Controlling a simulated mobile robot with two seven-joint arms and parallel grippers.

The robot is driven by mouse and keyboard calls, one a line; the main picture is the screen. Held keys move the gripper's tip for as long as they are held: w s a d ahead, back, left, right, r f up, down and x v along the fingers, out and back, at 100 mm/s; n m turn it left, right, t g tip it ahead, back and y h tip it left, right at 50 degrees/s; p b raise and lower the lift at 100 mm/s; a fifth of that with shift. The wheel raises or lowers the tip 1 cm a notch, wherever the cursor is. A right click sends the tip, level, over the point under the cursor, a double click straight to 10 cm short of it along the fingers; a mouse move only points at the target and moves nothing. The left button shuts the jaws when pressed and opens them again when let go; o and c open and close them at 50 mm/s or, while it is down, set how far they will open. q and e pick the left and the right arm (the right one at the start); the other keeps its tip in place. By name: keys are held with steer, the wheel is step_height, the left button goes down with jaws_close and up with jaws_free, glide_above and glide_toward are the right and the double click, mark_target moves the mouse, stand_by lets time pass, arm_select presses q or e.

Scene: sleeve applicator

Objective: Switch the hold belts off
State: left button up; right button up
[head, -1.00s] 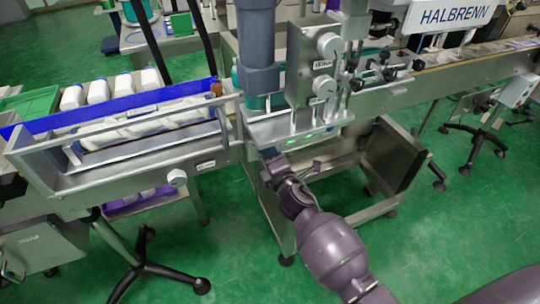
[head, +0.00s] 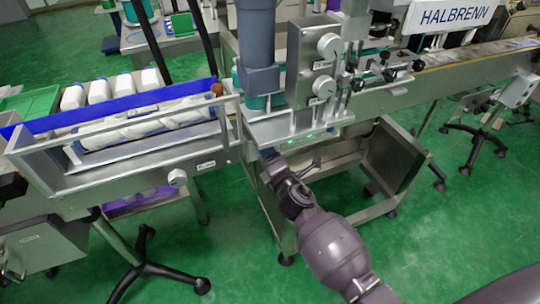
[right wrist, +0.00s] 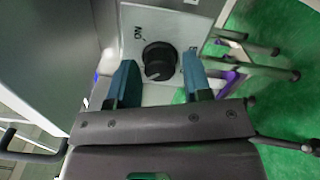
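A black round knob (right wrist: 159,60) sits on a pale panel (right wrist: 185,22) in the right wrist view. Small lettering beside it seems to read "ON", turned on its side; I cannot read a belt name. My right gripper (right wrist: 168,82) is open, with one blue-green finger on each side of the knob and a gap to it. In the head view the right gripper (head: 270,160) is at the front of the applicator (head: 312,75), just below its lit green indicators (head: 315,139). The knob is hidden there. My left gripper is not in view.
Two silver dials (head: 329,45) are on the applicator's upright plate. A rail-sided conveyor (head: 150,180) with white bottles (head: 140,128) is at left. Another conveyor (head: 470,55) runs off right. Green floor (head: 420,250) is open at the lower right.

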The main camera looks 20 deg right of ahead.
steer(key=shift+o, duration=1)
steer(key=shift+s, duration=0.15)
steer(key=s, duration=1)
steer(key=shift+s+d+p, duration=0.15)
steer(key=shift+s+p, duration=0.15)
steer(key=shift+p, duration=0.05)
